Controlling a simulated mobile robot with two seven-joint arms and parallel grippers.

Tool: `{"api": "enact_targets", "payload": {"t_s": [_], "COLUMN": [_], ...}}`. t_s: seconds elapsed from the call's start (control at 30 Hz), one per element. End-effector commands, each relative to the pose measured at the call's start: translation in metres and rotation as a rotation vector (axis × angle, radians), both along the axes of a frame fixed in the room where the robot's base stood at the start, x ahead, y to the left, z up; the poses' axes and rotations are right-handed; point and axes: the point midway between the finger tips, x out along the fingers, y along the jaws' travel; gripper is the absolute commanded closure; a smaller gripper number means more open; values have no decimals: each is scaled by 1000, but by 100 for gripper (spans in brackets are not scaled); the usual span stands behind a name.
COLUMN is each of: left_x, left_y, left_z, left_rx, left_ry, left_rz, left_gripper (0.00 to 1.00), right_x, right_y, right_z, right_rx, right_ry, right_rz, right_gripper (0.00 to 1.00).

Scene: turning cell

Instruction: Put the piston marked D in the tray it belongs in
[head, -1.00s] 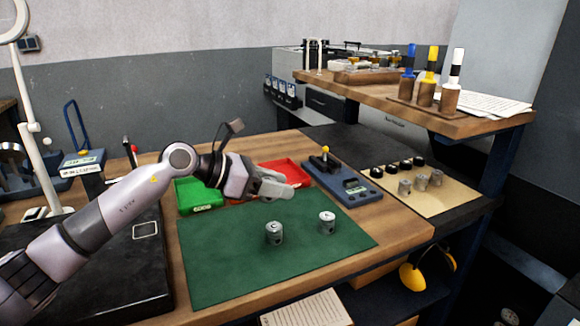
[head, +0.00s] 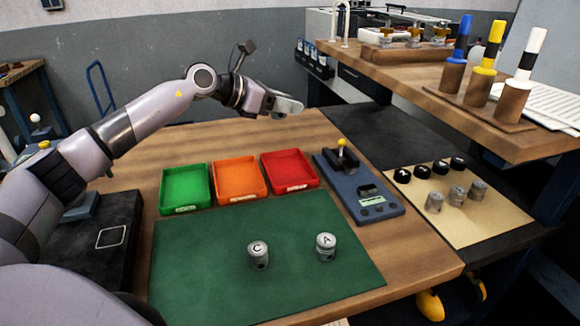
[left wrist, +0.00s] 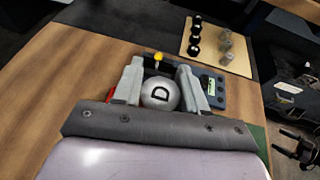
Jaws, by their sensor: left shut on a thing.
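My left gripper (head: 287,107) is raised above the bench behind the trays. In the left wrist view its fingers are shut on a grey piston marked D (left wrist: 160,94). In the head view the gripper mostly hides this piston. A green tray (head: 163,187), an orange tray (head: 216,186) and a red tray (head: 266,180) stand in a row on the wood, all empty, with small front labels I cannot read. Pistons marked C (head: 257,255) and A (head: 326,247) stand upright on the green mat (head: 200,275). My right gripper is not in view.
A blue gauge with a yellow-tipped lever (head: 365,195) stands right of the red tray. Further right, a tan board (head: 480,225) holds black knobs and grey pistons. The wood behind the trays is clear.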

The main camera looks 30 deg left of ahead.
Motion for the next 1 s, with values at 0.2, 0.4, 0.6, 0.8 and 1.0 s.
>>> {"api": "enact_targets", "payload": {"t_s": [0.2,0.4,0.6,0.8,1.0], "left_x": [-1,-1,0,0,0], "left_y": [0,-1,-1,-1,0], "left_z": [-63,-111,-130,-159,-173], "left_rx": [-1,-3,-1,-3,-1], "left_ry": [8,5,-1,4,-1], "left_rz": [0,0,-1,1,1], "left_gripper": [96,96,96,96,96], "right_x": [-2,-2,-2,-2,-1], "right_y": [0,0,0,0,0], "right_z": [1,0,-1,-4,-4], "right_rx": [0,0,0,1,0], "right_ry": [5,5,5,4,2], "right_rz": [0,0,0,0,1], "right_gripper": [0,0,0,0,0]}}
